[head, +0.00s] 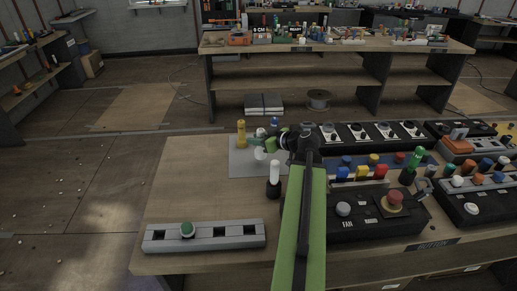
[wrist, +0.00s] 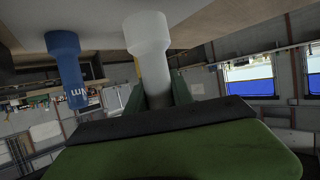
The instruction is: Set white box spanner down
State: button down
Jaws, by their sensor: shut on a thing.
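The white box spanner (wrist: 149,50) is upright between my gripper's green fingers in the wrist view, which looks upside down. Its wider end is by the grey mat; I cannot tell whether it touches. In the head view, white parts of the spanner (head: 259,153) show above and below my gripper (head: 264,144), over the grey mat (head: 240,169). My gripper is shut on it. A blue spanner (wrist: 65,70) stands apart beside it in the wrist view, and its blue top (head: 274,122) shows behind my gripper in the head view. A yellow spanner-like piece (head: 241,134) stands at the mat's back left.
A white post on a black base (head: 274,180) stands close in front of my gripper. Control panels with knobs (head: 372,132) crowd the right. A grey strip with a green knob (head: 204,236) lies at the front left. The bench's left part (head: 188,184) is clear.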

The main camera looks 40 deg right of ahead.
notch_tip(320, 180, down, 4)
jog(key=b, duration=0.4)
jog(key=shift+f, duration=0.2)
jog(key=shift+r, duration=0.25)
jog(key=shift+f, duration=0.15)
jog(key=c, duration=1.1)
grip_release()
